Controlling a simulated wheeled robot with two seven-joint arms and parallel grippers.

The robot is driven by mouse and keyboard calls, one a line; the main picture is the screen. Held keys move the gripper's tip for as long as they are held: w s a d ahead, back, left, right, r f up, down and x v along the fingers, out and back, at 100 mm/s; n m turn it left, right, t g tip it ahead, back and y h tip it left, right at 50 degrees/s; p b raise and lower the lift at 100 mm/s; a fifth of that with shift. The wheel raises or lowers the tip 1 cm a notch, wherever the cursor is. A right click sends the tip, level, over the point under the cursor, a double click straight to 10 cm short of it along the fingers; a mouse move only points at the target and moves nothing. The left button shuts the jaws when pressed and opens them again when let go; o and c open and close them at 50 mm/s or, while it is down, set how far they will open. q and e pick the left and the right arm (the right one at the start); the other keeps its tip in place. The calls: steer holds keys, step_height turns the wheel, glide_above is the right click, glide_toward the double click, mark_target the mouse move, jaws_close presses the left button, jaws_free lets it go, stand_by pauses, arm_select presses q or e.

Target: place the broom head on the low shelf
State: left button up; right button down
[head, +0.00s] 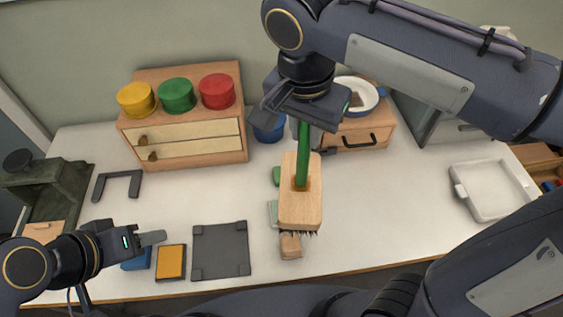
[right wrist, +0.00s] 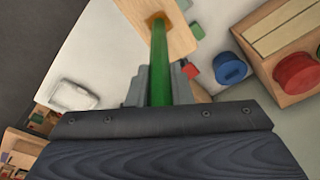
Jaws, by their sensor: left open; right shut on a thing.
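The broom head (head: 300,208) is a pale wooden block with dark bristles below and a green handle (head: 303,160) standing up from it. My right gripper (head: 303,125) is shut on the green handle, and the block hangs below it over the middle of the table. In the right wrist view the handle (right wrist: 159,65) runs between the grey fingers to the block (right wrist: 172,30). My left gripper (head: 150,238) is open and empty at the front left, above a blue block. I cannot tell for sure which thing is the low shelf.
A drawer cabinet (head: 185,160) with yellow, green and red round tubs stands at the back left. A smaller drawer unit (head: 365,137) carries a bowl. A dark square plate (head: 220,252), an orange pad (head: 170,262) and a white tray (head: 495,188) lie on the table. The table between broom head and tray is clear.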

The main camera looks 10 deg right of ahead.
steer(key=s+d+n+b, duration=0.2)
steer(key=s+d, duration=0.1)
steer(key=s, duration=0.2)
steer(key=w+d+f+p, duration=0.1)
steer(key=w+d+f, duration=0.4)
steer(key=w+f, duration=0.7)
steer(key=shift+w+f+p, duration=0.35)
steer(key=shift+w, duration=0.2)
steer(key=shift+f, duration=0.2)
steer(key=c, duration=1.3)
jaws_free()
